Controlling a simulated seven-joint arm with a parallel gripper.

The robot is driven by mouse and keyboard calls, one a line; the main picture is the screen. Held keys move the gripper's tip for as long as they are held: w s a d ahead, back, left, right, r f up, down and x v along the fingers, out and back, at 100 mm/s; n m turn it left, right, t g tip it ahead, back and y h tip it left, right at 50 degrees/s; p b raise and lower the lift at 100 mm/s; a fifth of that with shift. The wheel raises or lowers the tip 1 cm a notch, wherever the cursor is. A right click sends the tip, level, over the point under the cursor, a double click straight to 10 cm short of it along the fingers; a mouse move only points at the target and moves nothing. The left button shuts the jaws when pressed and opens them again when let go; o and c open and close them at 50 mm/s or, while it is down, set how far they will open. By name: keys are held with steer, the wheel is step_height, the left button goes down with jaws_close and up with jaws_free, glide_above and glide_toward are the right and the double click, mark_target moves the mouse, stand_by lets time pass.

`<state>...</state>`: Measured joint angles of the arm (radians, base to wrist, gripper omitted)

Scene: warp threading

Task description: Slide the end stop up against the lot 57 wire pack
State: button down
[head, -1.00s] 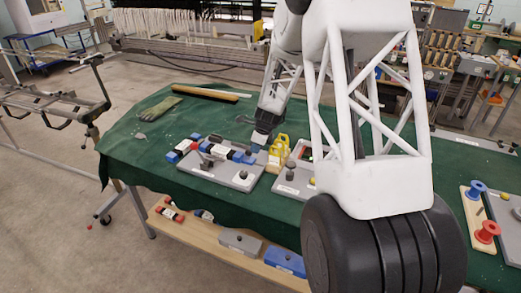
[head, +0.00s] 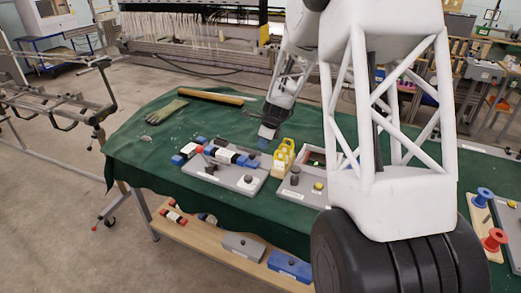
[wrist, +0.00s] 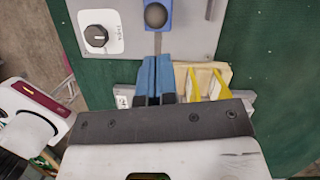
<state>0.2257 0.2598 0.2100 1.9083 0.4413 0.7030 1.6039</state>
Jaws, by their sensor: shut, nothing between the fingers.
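A row of blue, red, white and dark blocks (head: 222,153) lies on a grey board (head: 222,179). I cannot read which is the lot 57 wire pack. A blue block with a dark ball knob (wrist: 157,14), which looks like the end stop, sits over a slot in the board in the wrist view. It seems to be the blue block at the row's right end (head: 248,160) in the head view. My gripper (head: 265,142) is shut and empty just beyond that block. Its blue fingertips (wrist: 153,80) show apart from the knobbed block in the wrist view.
A white dial plate (wrist: 97,33) is on the board. A yellow-handled item (head: 283,155) stands close beside my gripper. A second grey board (head: 297,186) lies to the right. A glove (head: 166,111) and a wooden rod (head: 211,97) lie behind on the green cloth.

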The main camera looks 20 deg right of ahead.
steer(key=v, duration=0.5)
steer(key=shift+d+r, duration=0.1)
steer(key=shift+r, duration=0.1)
stand_by(0.4)
steer(key=s+a+r+n, duration=0.3)
steer(key=s+r+n, duration=0.15)
steer(key=s, duration=0.25)
steer(key=s+a+r+n+h, duration=0.1)
steer(key=s+a+r+n, duration=0.35)
steer(key=s, duration=0.35)
steer(key=s+a+r+n, duration=0.2)
steer(key=s+r+n, duration=0.1)
steer(key=s+r, duration=0.3)
steer(key=s+a+n+h, duration=0.1)
steer(key=s+n, duration=0.5)
steer(key=s, duration=0.6)
steer(key=s+a+n+h, duration=0.1)
steer(key=s+a+n, duration=0.2)
steer(key=s, duration=0.9)
steer(key=shift+s+f+n+t, duration=0.3)
steer(key=shift+n, duration=1.5)
